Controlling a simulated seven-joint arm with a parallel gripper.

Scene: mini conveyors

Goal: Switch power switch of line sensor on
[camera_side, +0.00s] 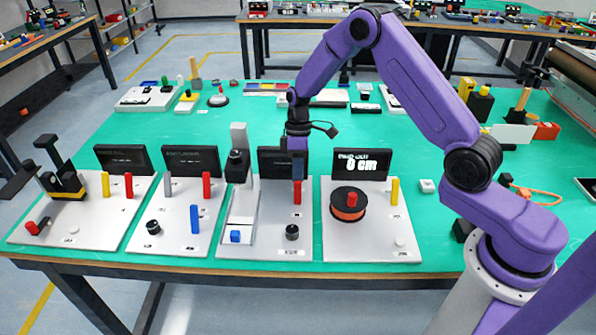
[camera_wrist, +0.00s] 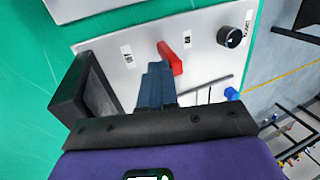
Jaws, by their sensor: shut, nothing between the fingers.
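The third panel from the left (camera_side: 271,239) carries a red switch lever (camera_side: 297,195), a black knob (camera_side: 292,232), a blue button (camera_side: 235,236) and a black sensor head on a grey post (camera_side: 238,150). Its display is dark, and I cannot read which panel is the line sensor. My gripper (camera_side: 298,179) points down at the red lever, shut and empty. In the wrist view, my fingertips (camera_wrist: 158,68) are right beside the red lever (camera_wrist: 170,58); I cannot tell whether they touch. The knob (camera_wrist: 233,38) and blue button (camera_wrist: 231,94) also show there.
The panel to the right has a lit display (camera_side: 360,163) and an orange spool (camera_side: 349,204). The panels to the left (camera_side: 172,233) have dark displays and upright coloured levers. The display block (camera_wrist: 72,92) stands close beside my fingers.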

